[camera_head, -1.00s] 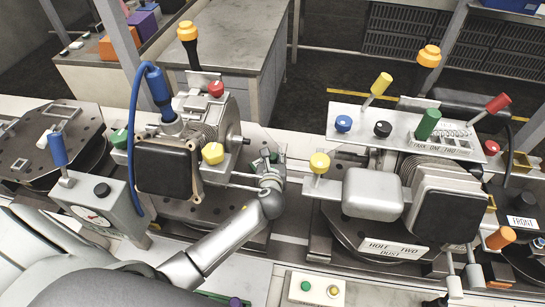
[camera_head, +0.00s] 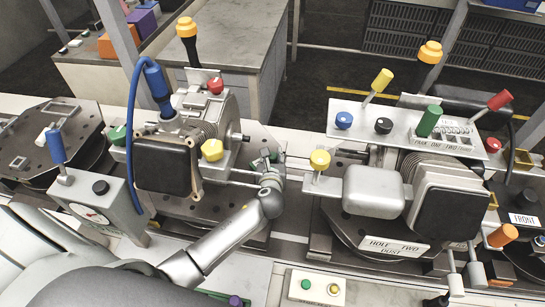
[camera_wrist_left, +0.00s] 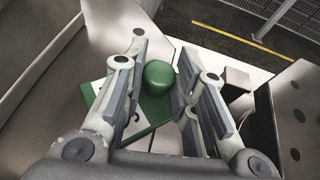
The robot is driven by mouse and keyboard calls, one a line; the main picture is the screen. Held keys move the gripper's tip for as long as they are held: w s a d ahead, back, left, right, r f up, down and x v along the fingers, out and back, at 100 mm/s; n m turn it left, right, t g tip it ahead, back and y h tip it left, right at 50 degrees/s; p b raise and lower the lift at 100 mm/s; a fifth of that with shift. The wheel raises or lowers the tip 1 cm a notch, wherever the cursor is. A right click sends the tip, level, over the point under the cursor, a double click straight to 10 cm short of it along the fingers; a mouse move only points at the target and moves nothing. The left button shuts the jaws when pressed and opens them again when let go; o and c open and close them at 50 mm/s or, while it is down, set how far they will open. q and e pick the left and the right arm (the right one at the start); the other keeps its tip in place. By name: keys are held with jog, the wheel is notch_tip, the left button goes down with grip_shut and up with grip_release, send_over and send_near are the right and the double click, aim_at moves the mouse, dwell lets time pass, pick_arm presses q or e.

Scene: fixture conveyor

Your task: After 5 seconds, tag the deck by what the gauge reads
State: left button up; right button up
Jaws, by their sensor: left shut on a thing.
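My left gripper (camera_head: 270,168) is near the middle of the head view, right of the left machine. In the left wrist view its two fingers (camera_wrist_left: 168,95) stand either side of a green round knob (camera_wrist_left: 158,77), gripping it. The knob stands on a flat green tag (camera_wrist_left: 127,108) with a white face and a dark mark, partly hidden by a finger. The gauge (camera_head: 90,214) is a small white dial with a red mark on a grey box (camera_head: 115,205) at the left. Its reading is too small to tell. My right gripper is not in view.
The left machine (camera_head: 165,165) has a blue hose and coloured knobs. The right machine (camera_head: 375,195) sits on a round deck (camera_head: 335,222) labelled "HOLE TWO DUST". A panel with green and yellow buttons (camera_head: 317,288) is in front. A perforated plate (camera_head: 30,150) lies far left.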

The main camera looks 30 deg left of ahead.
pick_arm(q)
jog(key=shift+f, duration=0.1)
jog(key=o, duration=1)
jog(key=v, duration=1.2)
